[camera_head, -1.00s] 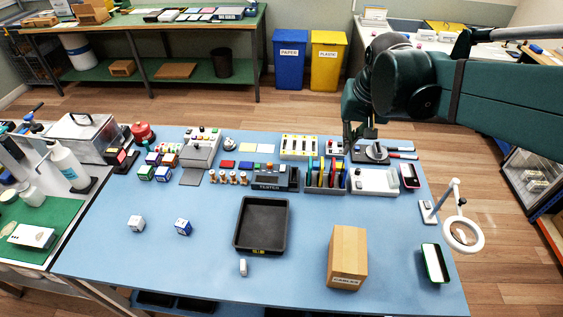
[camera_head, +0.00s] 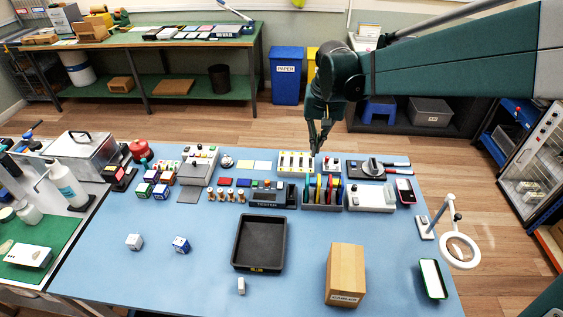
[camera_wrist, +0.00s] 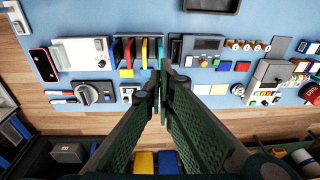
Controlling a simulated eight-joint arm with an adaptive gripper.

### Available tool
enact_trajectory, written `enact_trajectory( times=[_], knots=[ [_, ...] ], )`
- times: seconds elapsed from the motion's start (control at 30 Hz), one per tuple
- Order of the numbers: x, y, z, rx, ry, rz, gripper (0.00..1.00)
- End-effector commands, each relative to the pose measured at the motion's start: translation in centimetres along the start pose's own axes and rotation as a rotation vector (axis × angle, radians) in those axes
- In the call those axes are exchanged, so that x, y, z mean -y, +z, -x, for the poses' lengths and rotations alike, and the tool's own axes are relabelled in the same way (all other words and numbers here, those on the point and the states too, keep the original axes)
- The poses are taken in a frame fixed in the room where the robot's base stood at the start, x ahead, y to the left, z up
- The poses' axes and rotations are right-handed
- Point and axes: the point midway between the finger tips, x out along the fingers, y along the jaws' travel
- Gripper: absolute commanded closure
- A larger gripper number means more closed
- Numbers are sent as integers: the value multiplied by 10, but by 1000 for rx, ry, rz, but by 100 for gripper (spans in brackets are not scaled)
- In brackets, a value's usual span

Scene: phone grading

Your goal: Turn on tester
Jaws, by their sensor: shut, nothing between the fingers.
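The tester (camera_head: 268,197) is a dark box labelled TESTER, standing mid-table behind the black tray. In the wrist view the tester (camera_wrist: 200,52) lies just right of my fingertips, with a small screen on its face. My gripper (camera_head: 318,149) hangs above the back of the table, behind and to the right of the tester, apart from it. In the wrist view my gripper (camera_wrist: 163,68) has its fingertips together with nothing between them. The tester's switch or button is too small to make out for sure.
The black tray (camera_head: 236,262) and a cardboard box (camera_head: 343,268) are in front.

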Motion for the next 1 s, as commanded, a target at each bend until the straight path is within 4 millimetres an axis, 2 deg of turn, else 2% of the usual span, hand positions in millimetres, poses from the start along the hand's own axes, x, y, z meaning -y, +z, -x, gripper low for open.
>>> enact_trajectory(
  times=[0.5,1.0],
  knots=[
    [44,-40,-42,92,14,1,100],
    [86,-69,-92,180,35,0,100]
  ],
)
